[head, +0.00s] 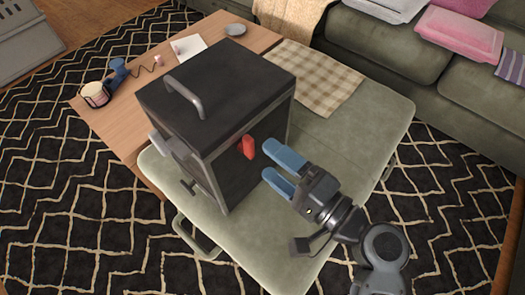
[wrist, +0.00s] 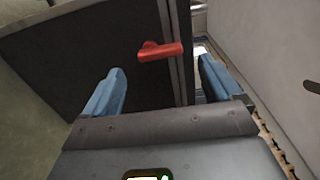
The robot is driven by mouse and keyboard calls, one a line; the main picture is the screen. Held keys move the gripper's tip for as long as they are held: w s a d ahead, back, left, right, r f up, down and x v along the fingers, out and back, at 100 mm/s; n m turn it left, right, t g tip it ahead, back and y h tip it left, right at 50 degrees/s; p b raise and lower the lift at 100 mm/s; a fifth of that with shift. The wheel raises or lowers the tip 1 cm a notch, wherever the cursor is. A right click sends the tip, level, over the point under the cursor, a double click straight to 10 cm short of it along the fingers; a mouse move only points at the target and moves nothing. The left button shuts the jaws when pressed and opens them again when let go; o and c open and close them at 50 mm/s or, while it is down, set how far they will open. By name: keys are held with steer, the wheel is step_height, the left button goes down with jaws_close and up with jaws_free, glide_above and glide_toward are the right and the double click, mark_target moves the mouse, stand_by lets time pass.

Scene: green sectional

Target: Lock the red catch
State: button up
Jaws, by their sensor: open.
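The red catch (head: 247,147) is on the side face of a dark box (head: 215,75), near its front edge. In the wrist view the red catch (wrist: 160,51) is a short bar with a small knob at its left end, lying nearly level and close to the panel's edge. My gripper (head: 275,168) has blue fingers and is open, just right of the catch and apart from it. In the wrist view the catch shows between and beyond the fingertips of my gripper (wrist: 162,75), with nothing held.
A checked cloth (head: 315,78) lies behind. A green sofa (head: 400,50) is at the back right.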

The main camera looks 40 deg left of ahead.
steer(key=shift+s+d, duration=0.2)
steer(key=shift+d, duration=1.35)
steer(key=s+d+f+m+t+h+p, duration=0.2)
steer(key=s+d+t+h+p, duration=0.25)
steer(key=d, duration=0.55)
steer(key=s+d+f+m+t+h+p, duration=0.1)
steer(key=s+d+f+m+t+h, duration=0.2)
steer(key=s+d+h, duration=0.55)
steer(key=s+d+r+n+t+h+p, duration=0.2)
steer(key=s+d+r, duration=0.3)
steer(key=r, duration=0.5)
steer(key=s+d+r+n+t+h+p, duration=0.2)
steer(key=s+d+r+n, duration=0.2)
steer(key=d+r, duration=0.4)
steer(key=shift+s+r+n+t+h+p, duration=0.3)
steer(key=shift+s+r+n+t+h, duration=0.15)
steer(key=shift+r, duration=0.45)
